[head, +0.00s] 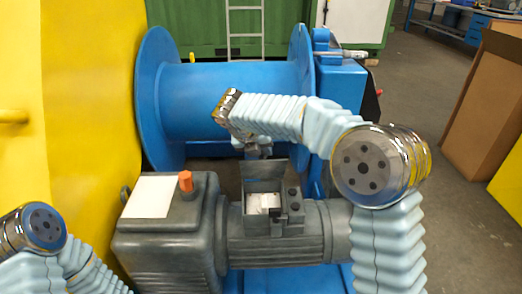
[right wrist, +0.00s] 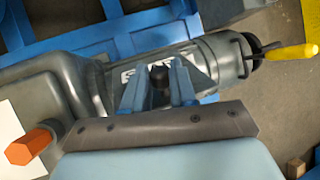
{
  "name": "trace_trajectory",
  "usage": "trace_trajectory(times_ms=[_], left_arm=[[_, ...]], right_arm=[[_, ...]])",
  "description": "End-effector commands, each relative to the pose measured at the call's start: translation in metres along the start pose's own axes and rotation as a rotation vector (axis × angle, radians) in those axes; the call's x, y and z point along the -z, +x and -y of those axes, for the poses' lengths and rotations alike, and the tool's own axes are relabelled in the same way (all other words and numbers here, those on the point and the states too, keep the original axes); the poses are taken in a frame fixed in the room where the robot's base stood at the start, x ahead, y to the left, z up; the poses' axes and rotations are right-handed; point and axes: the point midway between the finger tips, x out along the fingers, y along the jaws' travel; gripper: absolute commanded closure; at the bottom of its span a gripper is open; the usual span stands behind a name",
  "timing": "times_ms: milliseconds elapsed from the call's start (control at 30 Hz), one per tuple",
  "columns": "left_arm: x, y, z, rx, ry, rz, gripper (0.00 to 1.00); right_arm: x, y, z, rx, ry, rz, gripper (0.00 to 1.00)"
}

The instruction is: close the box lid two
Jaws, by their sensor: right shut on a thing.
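The grey motor (head: 272,238) has a small box (head: 263,206) on top with a pale inside showing. Its lid (head: 264,174) stands raised at the back of the opening. My right gripper (head: 258,153) reaches down from above to the lid's top edge. In the right wrist view, my right gripper's blue-grey fingers (right wrist: 160,88) are shut on a small dark part between them, which looks like the lid. Most of the held part is hidden by the fingers. My left arm shows at the lower left of the head view; its gripper is out of frame.
A gearbox (head: 170,225) with an orange plug (head: 185,181) and a white plate (head: 151,197) adjoins the motor on the left. A blue drum (head: 215,95) stands behind. A yellow-handled tool (right wrist: 290,53) lies by the motor's end. A cardboard box (head: 488,105) stands far right.

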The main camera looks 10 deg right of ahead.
Motion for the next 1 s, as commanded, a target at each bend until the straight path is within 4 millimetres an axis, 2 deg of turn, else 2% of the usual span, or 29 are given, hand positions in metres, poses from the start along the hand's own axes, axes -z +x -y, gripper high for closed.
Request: trace_trajectory(times_ms=[133, 300, 500, 733, 1000], left_arm=[[0.0, 0.014, 0.006, 0.001, -0.002, -0.001, 0.55], [0.0, 0.026, 0.012, 0.003, -0.004, -0.003, 0.55], [0.002, 0.026, 0.013, 0.006, -0.007, -0.006, 0.55], [0.001, 0.024, 0.012, 0.005, -0.006, -0.006, 0.55], [0.001, 0.024, 0.012, 0.005, -0.005, -0.005, 0.55]], right_arm=[[0.02, 0.0, 0.0, 0.002, -0.003, -0.009, 1.0], [0.04, -0.002, 0.0, 0.003, 0.03, 0.114, 1.0], [0.056, -0.003, 0.001, 0.004, 0.031, 0.106, 1.0], [0.069, -0.001, 0.0, 0.005, 0.031, 0.105, 1.0], [0.074, 0.0, -0.001, 0.005, 0.032, 0.103, 1.0]])
